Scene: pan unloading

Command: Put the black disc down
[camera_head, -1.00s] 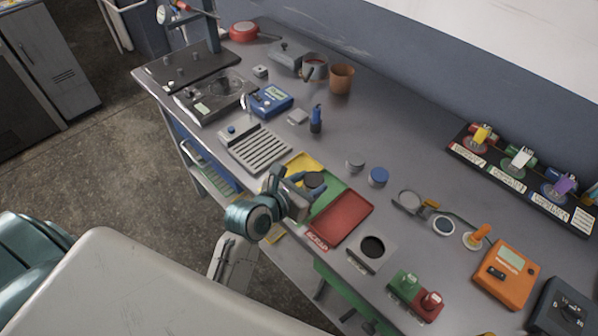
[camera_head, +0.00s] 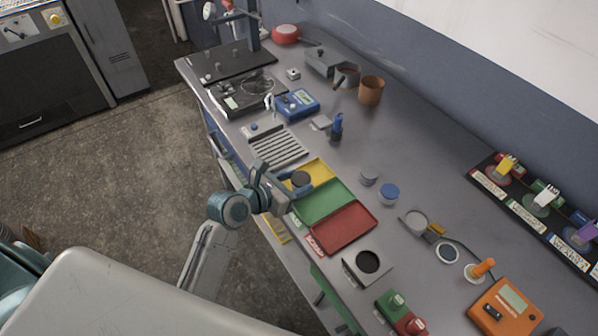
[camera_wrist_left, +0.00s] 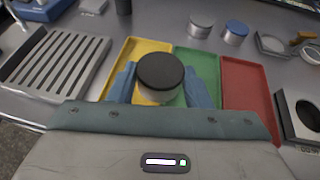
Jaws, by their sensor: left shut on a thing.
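A black-topped round disc (camera_wrist_left: 160,70) with a pale side is between the two blue fingers of my left gripper (camera_wrist_left: 160,88), which is shut on it. In the head view the disc (camera_head: 301,178) and my left gripper (camera_head: 300,185) are over the yellow tray (camera_head: 321,171), near its border with the green tray. In the wrist view the disc covers part of the yellow tray (camera_wrist_left: 126,62) and the edge of the green tray (camera_wrist_left: 205,65). I cannot tell how high the disc is above the tray. My right gripper is not in view.
A red tray (camera_head: 342,230) lies beside the green one. A slotted grey rack (camera_head: 278,147) stands on the other side. Two small cans, grey (camera_head: 369,176) and blue-topped (camera_head: 389,193), stand behind the trays. A square block with a dark round hole (camera_head: 367,263) is near the bench edge.

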